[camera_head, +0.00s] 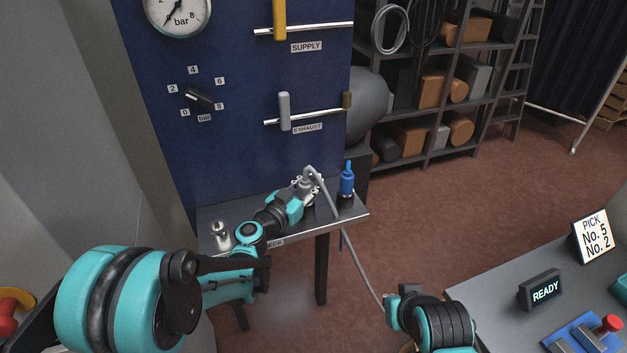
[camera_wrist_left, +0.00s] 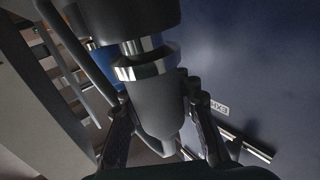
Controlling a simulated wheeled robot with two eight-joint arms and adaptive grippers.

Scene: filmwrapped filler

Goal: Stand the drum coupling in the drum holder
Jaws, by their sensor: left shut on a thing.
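My left gripper (camera_head: 308,188) is shut on the grey drum coupling (camera_head: 310,174) at the end of a grey hose, over the right part of the narrow grey shelf under the blue panel. In the left wrist view the coupling (camera_wrist_left: 157,105) is a grey tapered body with shiny metal rings, between the two fingers (camera_wrist_left: 160,130). A blue coupling (camera_head: 347,180) stands upright in a black holder (camera_head: 345,201) at the shelf's right end. The place below the held coupling is largely hidden by my gripper.
A metal fitting (camera_head: 220,234) stands at the shelf's (camera_head: 335,217) left end. The hose (camera_head: 350,240) hangs from the coupling down to the floor side. A table (camera_head: 490,290) with a READY display (camera_head: 541,290) is at the right. Valve levers and a gauge are on the panel (camera_head: 235,130).

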